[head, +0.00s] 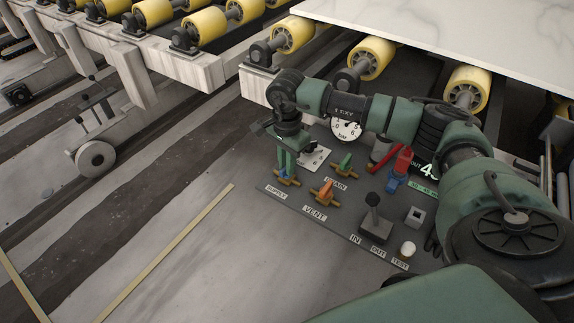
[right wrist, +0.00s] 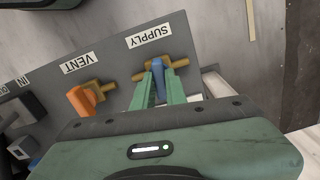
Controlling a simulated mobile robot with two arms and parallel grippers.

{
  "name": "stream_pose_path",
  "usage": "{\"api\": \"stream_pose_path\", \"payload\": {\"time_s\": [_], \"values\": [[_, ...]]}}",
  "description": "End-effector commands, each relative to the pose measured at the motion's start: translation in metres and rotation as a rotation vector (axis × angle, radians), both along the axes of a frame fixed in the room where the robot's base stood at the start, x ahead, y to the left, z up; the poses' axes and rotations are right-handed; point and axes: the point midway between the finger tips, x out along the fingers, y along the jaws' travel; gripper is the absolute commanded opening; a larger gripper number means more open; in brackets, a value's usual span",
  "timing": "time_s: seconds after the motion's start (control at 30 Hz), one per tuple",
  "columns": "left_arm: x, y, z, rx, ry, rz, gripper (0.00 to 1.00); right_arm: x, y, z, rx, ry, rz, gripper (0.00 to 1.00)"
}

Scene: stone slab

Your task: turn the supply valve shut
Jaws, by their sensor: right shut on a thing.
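In the head view, my right gripper (head: 285,168) points down at the valve. In the right wrist view the handle runs across the brass body; its exact angle is hard to tell. My left gripper is out of view.
The vent valve's orange handle (head: 325,191) and the drain valve's green handle (head: 345,163) are close by. A black lever (head: 373,212), a red-and-blue part (head: 399,168) and a gauge (head: 346,130) share the panel. Yellow rollers (head: 369,58) and a stone slab (head: 470,30) lie behind.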

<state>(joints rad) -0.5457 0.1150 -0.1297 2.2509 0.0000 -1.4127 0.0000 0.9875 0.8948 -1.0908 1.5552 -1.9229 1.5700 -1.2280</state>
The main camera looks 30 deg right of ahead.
Motion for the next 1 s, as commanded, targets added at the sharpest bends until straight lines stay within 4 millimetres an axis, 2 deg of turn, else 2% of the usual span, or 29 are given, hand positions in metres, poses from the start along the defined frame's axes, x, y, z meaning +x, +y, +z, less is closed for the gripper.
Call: {"api": "stream_pose_path", "payload": {"time_s": [0.3,0.9,0.93,1.0], "values": [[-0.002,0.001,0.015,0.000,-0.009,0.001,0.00,0.001,0.000,0.000,0.001,-0.002,0.142,0.00],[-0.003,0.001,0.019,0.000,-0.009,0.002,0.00,0.001,0.000,0.001,0.001,-0.002,0.179,0.00],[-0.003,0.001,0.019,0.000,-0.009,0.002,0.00,0.001,0.000,0.001,0.001,-0.002,0.179,0.18],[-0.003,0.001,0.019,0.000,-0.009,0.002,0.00,0.000,0.000,0.001,0.001,-0.002,0.178,0.35]]}}
